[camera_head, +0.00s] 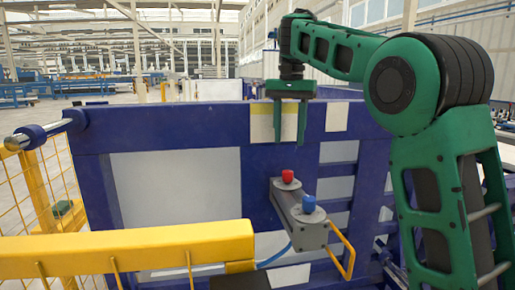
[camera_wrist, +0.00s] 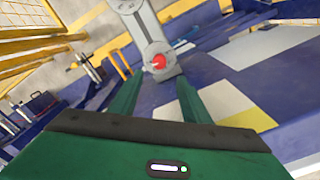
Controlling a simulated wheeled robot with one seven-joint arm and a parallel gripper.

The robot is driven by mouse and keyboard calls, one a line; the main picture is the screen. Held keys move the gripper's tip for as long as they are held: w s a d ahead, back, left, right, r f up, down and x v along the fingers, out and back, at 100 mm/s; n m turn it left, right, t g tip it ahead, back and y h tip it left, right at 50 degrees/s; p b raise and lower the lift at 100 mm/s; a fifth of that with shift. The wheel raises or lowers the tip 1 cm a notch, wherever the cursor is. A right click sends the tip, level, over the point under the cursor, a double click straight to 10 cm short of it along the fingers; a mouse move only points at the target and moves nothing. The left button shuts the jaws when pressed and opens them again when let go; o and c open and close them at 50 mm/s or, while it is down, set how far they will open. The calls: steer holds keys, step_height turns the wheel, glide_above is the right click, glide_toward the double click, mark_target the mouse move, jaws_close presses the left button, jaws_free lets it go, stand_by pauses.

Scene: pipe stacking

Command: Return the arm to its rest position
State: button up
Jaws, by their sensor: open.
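My green arm reaches in from the right in the head view. My gripper (camera_head: 289,138) hangs fingers down in front of the upper part of a blue panel frame (camera_head: 185,115). Its two green fingers are apart with nothing between them. No pipe is held.
A yellow rail (camera_head: 130,248) crosses the lower left, with a yellow mesh fence (camera_head: 40,190) at the far left. A yellow handle (camera_head: 346,258) sticks out beside the grey box. Open hall floor lies behind the blue frame at the left.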

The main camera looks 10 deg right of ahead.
steer(key=s+d+f, duration=0.5)
steer(key=s+d, duration=0.3)
steer(key=s+d+f, duration=0.4)
steer(key=s+d, duration=0.4)
steer(key=s+d+f, duration=0.1)
steer(key=s+f, duration=0.8)
steer(key=s, duration=0.2)
steer(key=s+d+f, duration=0.1)
steer(key=s+f, duration=0.8)
steer(key=s, duration=0.3)
steer(key=shift+s+n, duration=0.25)
steer(key=shift+n, duration=0.15)
steer(key=shift+w+f, duration=0.2)
steer(key=shift+w, duration=0.4)
